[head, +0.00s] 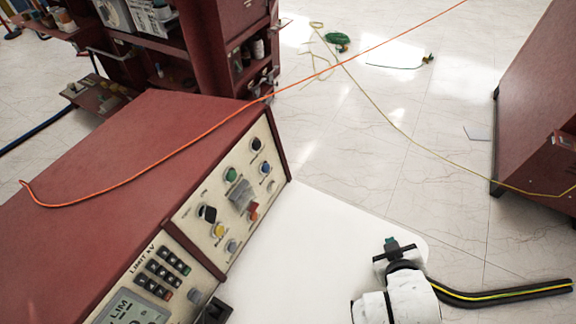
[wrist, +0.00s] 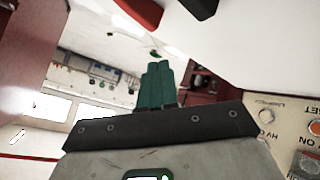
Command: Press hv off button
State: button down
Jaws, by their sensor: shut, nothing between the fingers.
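The control panel (head: 234,190) is on the sloped front of a red console (head: 105,165) in the head view. It carries a green button (head: 231,174), a red one (head: 253,208), a yellow one (head: 218,230) and several dark knobs. Labels there are too small to tell which is the HV off button. My gripper (head: 391,243) is to the right of the console, apart from it. In the wrist view its green fingers (wrist: 157,85) are together and empty.
A keypad (head: 161,273) and display (head: 135,308) are on the console's nearer panel. An orange cable (head: 150,170) lies across the console top. A red cabinet (head: 535,120) stands at the right and red shelving (head: 215,45) behind. The tiled floor between them is mostly clear, with thin cables.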

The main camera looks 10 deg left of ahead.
aim_at(265, 168)
jog(key=w+a+r+n+t+y, duration=0.2)
jog(key=w+a+n, duration=0.1)
jog(key=a, duration=0.3)
jog(key=w+a+r+n+t+y, duration=0.1)
jog(key=w+a+r+n+y, duration=0.2)
jog(key=a, duration=0.4)
jog(key=w+a+r+n+t+y, duration=0.2)
jog(key=a+r+n+y, duration=0.1)
jog(key=a, duration=0.4)
jog(key=shift+w+a+n+t, duration=0.15)
jog(key=shift+w+n+t, duration=0.2)
jog(key=shift+n, duration=0.55)
jog(key=w+a+f+b, duration=0.2)
jog(key=w+a+b, duration=0.1)
jog(key=a+b, duration=0.5)
jog(key=shift+b, duration=0.75)
